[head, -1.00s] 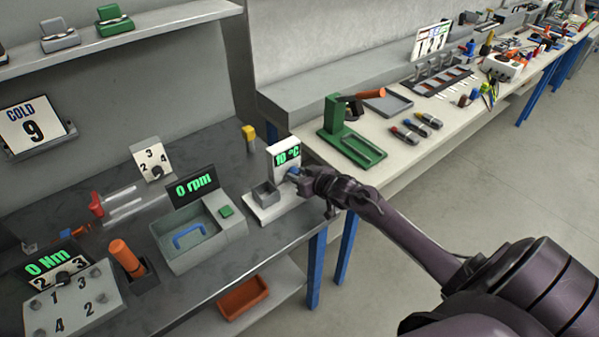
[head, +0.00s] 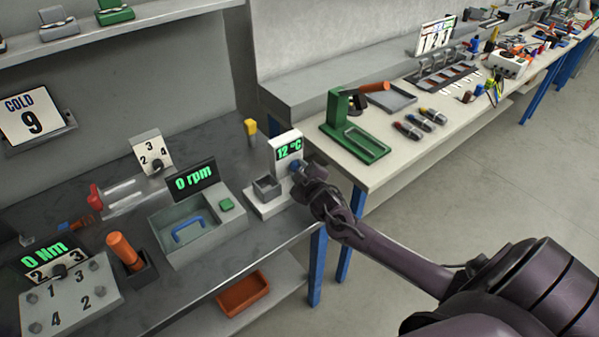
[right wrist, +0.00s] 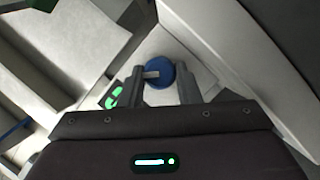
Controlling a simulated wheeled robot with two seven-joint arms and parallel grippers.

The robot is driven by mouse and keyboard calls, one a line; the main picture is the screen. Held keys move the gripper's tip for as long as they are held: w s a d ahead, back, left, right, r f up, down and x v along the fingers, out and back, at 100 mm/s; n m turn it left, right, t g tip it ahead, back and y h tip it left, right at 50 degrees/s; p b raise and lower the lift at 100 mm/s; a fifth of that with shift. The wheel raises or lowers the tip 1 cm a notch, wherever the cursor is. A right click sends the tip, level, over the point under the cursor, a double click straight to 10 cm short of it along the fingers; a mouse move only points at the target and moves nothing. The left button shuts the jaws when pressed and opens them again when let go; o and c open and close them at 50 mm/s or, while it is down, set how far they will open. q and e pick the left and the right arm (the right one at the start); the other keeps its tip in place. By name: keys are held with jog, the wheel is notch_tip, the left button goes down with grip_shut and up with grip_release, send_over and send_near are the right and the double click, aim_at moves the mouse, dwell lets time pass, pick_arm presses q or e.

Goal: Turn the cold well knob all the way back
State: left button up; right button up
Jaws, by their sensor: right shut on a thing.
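The cold well (head: 285,152) is a white unit with a small grey cup in front and a green display that reads 12 °C. Its blue knob (right wrist: 158,74) with a pale pointer bar shows between my right fingers in the right wrist view; in the head view my gripper partly covers it. My right gripper (head: 300,172) is shut on the knob, with one finger on each side of it in the right wrist view (right wrist: 160,88). A sign (head: 33,116) on the wall reads COLD 9. My left gripper is not in view.
A grey basin with a blue handle (head: 190,229) and a 0 rpm display stands left of the cold well. A green press (head: 352,130) stands on the pale bench at the right. A yellow-topped post (head: 250,127) is behind. Floor at the right is clear.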

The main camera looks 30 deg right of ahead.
jog(key=shift+a+f+n, duration=0.1)
jog(key=shift+n, duration=0.3)
jog(key=shift+h, duration=0.3)
jog(key=o, duration=1)
jog(key=shift+b+v, duration=0.55)
jog(key=shift+v, duration=3.35)
